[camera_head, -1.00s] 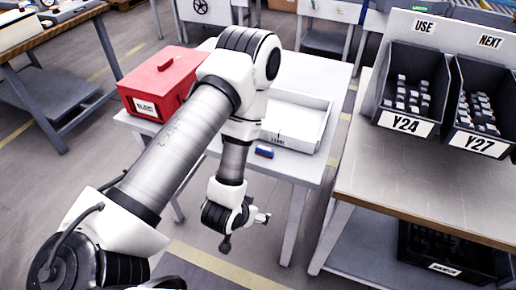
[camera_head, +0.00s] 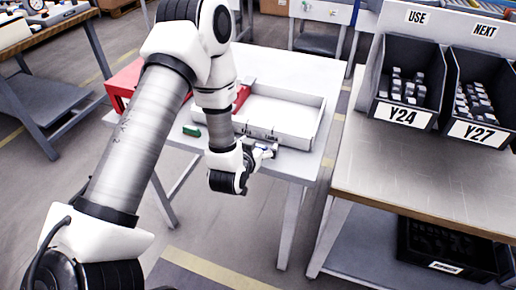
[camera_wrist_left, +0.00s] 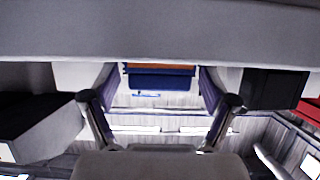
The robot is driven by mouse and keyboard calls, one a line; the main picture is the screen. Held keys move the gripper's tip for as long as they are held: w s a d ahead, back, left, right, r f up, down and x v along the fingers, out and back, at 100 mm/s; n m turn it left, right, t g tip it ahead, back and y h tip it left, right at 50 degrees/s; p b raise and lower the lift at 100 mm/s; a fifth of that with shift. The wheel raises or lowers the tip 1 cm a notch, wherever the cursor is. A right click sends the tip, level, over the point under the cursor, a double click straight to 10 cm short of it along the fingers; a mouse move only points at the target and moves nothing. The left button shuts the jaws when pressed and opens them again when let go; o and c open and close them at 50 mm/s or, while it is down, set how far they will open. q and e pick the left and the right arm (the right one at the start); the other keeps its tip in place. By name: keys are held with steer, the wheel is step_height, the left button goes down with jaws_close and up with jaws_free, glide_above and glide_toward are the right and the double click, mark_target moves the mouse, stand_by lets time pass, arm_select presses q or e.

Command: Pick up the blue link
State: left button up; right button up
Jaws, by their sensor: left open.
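My left gripper (camera_head: 266,150) is at the front edge of the white table (camera_head: 285,165), just in front of the white tray. It is open; its two fingers also show in the wrist view (camera_wrist_left: 160,112), spread apart. The blue link is largely hidden at the gripper in the head view, so I cannot tell whether the fingers touch it. In the wrist view a dark blue shape with an orange band (camera_wrist_left: 160,78) shows between the fingers; I cannot tell what it is. My right gripper is not in view.
A green link (camera_head: 192,130) lies on the table left of my gripper. The white tray (camera_head: 318,118) is behind the gripper. A red box (camera_head: 122,84) is partly hidden by my arm. Bins Y24 (camera_head: 404,116) and Y27 (camera_head: 479,132) stand on the right bench.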

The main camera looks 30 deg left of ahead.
arm_select(q)
steer(key=shift+s, duration=0.1)
steer(key=c, duration=0.9)
